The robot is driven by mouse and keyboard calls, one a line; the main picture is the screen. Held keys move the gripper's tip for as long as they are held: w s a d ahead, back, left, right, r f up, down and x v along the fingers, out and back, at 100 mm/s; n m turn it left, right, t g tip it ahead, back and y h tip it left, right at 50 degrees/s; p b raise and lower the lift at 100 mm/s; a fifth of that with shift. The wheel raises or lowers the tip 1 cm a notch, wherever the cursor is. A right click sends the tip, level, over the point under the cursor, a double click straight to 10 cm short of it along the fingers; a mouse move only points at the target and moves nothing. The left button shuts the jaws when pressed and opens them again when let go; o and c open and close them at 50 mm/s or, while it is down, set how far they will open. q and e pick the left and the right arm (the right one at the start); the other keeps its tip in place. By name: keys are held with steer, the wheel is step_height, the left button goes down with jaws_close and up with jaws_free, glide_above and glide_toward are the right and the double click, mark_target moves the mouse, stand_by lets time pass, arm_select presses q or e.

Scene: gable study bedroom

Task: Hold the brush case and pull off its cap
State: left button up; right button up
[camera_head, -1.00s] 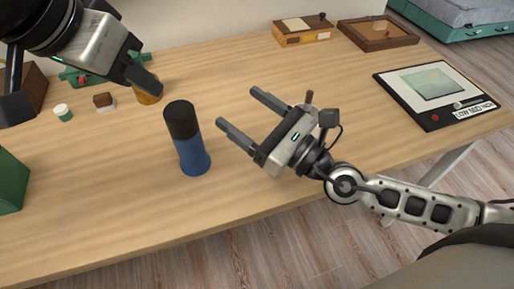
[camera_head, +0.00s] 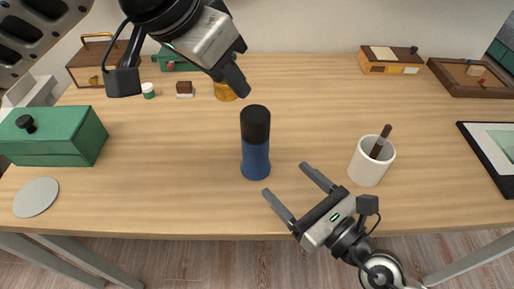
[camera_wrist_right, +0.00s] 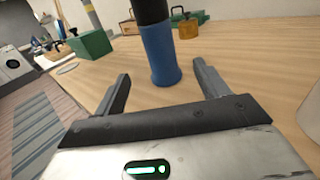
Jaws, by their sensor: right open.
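The brush case stands upright on the desk, with a blue body (camera_head: 256,160) and a black cap (camera_head: 255,124) on top. In the right wrist view the blue body (camera_wrist_right: 159,56) stands just beyond my open fingers, and the top of the cap is cut off. My right gripper (camera_head: 285,179) is open and empty, at the front right of the case, pointing at its lower part. It also shows in the right wrist view (camera_wrist_right: 161,72). My left gripper (camera_head: 236,82) is above and behind the cap, apart from it, seen edge-on, so its opening is unclear.
A white cup (camera_head: 368,166) with a brown stick stands right of my right gripper. A green box (camera_head: 60,138) and a grey disc (camera_head: 36,197) lie at left. The desk around the case is clear.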

mark_target(255, 113)
steer(key=x, duration=1.1)
steer(key=shift+w+a, duration=0.15)
steer(key=c, duration=1.1)
steer(key=shift+c, duration=0.2)
arm_select(q)
steer(key=o, duration=0.8)
steer(key=shift+w+d+f, duration=0.1)
steer(key=shift+d, duration=0.1)
steer(key=shift+c, duration=0.2)
steer(key=d+n+g+y, duration=0.1)
steer(key=n, duration=0.1)
steer(key=w+d+f+n+g+y, duration=0.1)
steer(key=n, duration=0.1)
steer(key=w+d+f+n+g+y, duration=0.1)
steer(key=n, duration=0.1)
steer(key=shift+w+d+f, duration=0.1)
steer(key=shift+w+f, duration=0.15)
steer(key=n, duration=0.1)
steer(key=w+n, duration=0.1)
steer(key=n+g+y, duration=0.1)
steer(key=shift+w+d+f+n, duration=0.15)
steer(key=shift+d+f+n, duration=0.1)
steer(key=shift+f+n, duration=0.15)
